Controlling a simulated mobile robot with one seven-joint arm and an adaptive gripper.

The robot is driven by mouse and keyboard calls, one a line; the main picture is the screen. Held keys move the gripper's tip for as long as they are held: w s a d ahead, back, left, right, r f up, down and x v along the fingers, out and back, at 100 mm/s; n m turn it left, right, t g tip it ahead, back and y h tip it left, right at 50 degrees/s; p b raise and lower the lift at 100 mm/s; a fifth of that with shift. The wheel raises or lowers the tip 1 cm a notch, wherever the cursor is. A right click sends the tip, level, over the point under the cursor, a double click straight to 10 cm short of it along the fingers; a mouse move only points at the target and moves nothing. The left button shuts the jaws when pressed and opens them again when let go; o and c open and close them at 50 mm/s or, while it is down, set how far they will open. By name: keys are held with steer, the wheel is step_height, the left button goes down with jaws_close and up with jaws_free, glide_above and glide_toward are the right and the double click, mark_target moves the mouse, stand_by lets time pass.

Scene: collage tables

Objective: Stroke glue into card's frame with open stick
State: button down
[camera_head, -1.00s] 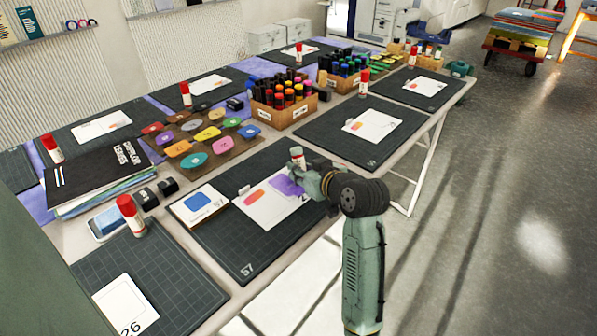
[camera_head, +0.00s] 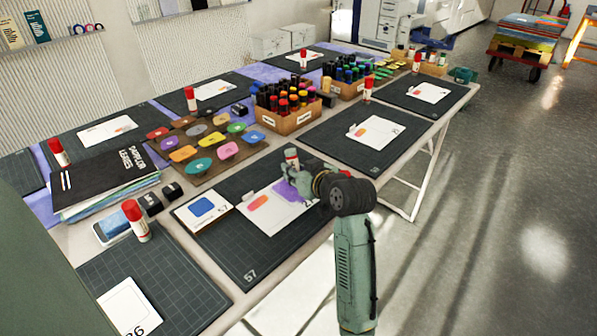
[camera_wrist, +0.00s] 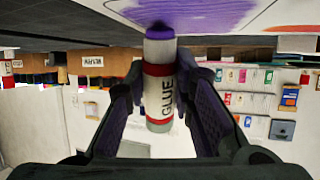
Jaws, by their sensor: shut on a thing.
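My gripper (camera_head: 291,172) is shut on the glue stick (camera_head: 291,157), which also shows in the wrist view (camera_wrist: 160,105). It is white with a red band and the word GLUE. Its uncapped purple end meets the purple patch on the card in the wrist view; I cannot tell whether it presses on it. The white card (camera_head: 262,224) lies on the dark cutting mat numbered 57 (camera_head: 238,252). It carries an orange shape (camera_head: 258,202) and the purple patch (camera_wrist: 195,14). My gripper partly hides the card's right side.
A small card with a blue square (camera_head: 203,207) lies left of the card. Behind are a brown board (camera_head: 205,160) of coloured stamps and a marker box (camera_head: 288,122). Several capped red glue sticks, one at front left (camera_head: 137,221), stand about. The mat's front is clear.

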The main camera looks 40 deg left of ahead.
mark_target(287, 151)
steer(key=shift+a, duration=0.15)
steer(key=shift+w+a+p, duration=0.1)
steer(key=shift+a+p, duration=0.25)
steer(key=shift+a, duration=1.1)
step_height(287, 151, up, 7)
steer(key=p, duration=0.6)
steer(key=shift+r, duration=0.1)
steer(key=shift+d, duration=0.15)
